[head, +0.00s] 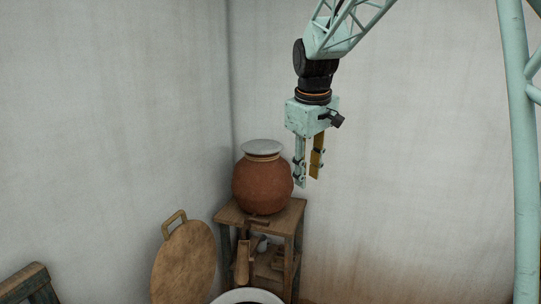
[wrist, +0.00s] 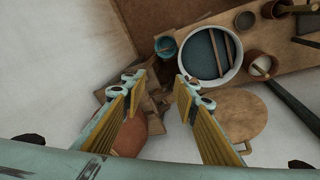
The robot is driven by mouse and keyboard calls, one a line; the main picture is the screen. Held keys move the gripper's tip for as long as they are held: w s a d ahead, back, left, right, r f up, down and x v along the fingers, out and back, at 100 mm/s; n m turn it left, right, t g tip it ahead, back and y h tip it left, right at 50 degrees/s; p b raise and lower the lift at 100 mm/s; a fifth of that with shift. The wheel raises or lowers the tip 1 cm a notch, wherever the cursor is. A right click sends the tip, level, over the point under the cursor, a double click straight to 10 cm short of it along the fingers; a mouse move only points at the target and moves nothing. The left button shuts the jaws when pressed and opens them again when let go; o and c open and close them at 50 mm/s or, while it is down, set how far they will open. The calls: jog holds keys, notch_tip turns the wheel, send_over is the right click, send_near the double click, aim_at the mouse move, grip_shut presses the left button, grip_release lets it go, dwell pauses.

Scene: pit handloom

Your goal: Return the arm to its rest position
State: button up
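My gripper (head: 308,182) hangs from the pale green arm and points down, in front of the white wall, up and to the right of a clay pot. In the wrist view its two yellow-padded fingers (wrist: 158,90) are apart, with a clear gap and nothing held between them. In the head view the fingers also show a gap.
The round clay pot (head: 262,187) with a pale lid stands on a wooden stand (head: 289,222) in the corner. A round wooden board (head: 185,262) leans at the left. In the wrist view a white-rimmed basin (wrist: 236,47) holds dark liquid and sticks. The right wall area is clear.

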jog(key=s+d+r+m+b, duration=0.1)
jog(key=s+d, duration=0.1)
jog(key=s, duration=0.5)
jog(key=s+d+r+m+b, duration=0.1)
jog(key=s+d+r, duration=0.1)
jog(key=s, duration=0.4)
jog(key=s+d+f+m+b, duration=0.2)
jog(key=s+f, duration=0.1)
jog(key=s, duration=0.9)
jog(key=s+d+f+m+b, duration=0.1)
jog(key=s+d+f+m, duration=0.1)
jog(key=s, duration=0.9)
jog(key=s+d+f+m+t+b, duration=0.1)
jog(key=s+f, duration=0.3)
jog(key=s, duration=0.8)
jog(key=shift+s+d+f+m+b, duration=0.35)
jog(key=shift+d+m+b, duration=0.25)
jog(key=shift+b, duration=0.25)
jog(key=shift+w+r, duration=0.15)
jog(key=shift+w, duration=0.05)
